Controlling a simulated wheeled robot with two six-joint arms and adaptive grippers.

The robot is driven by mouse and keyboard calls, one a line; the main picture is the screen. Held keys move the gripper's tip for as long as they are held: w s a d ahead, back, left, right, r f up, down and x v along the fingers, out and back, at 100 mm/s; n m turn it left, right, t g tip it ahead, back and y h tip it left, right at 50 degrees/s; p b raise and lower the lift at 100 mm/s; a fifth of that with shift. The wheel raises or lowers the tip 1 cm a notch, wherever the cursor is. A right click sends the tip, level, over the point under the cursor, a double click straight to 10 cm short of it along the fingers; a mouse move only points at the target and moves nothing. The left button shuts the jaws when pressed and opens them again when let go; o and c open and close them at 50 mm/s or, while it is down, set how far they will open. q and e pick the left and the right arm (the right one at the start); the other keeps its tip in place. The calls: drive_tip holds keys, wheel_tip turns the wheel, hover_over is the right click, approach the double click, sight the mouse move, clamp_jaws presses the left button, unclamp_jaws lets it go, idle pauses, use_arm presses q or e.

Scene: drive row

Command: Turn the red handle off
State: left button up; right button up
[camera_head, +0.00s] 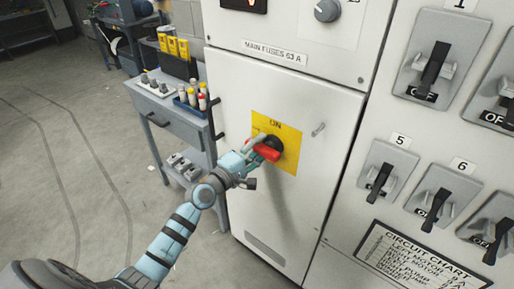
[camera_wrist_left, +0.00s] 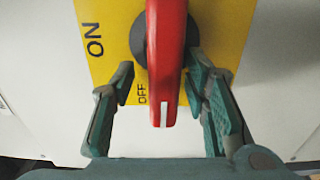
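The red handle (camera_head: 263,152) is a rotary switch on a dark round hub, mounted on a yellow plate (camera_head: 290,158) on the grey cabinet door. The plate reads ON at its top in the head view. In the left wrist view the red handle (camera_wrist_left: 168,70) points down the picture, its white-marked tip just right of the OFF label (camera_wrist_left: 142,93). My left gripper (camera_head: 250,155) is at the handle. Its fingers (camera_wrist_left: 165,100) are apart, one on each side of the handle, with a gap on the left; contact on the right is unclear. My right gripper is out of view.
More breakers with black levers (camera_head: 379,177) fill the panel at right. A grey workbench (camera_head: 178,122) with bottles and boxes stands left of the cabinet. The floor (camera_head: 60,150) at left is clear.

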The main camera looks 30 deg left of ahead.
use_arm(q)
drive_tip(key=shift+s, duration=0.15)
drive_tip(key=v, duration=0.7)
drive_tip(key=shift+s, duration=0.2)
drive_tip(key=shift+w, duration=0.1)
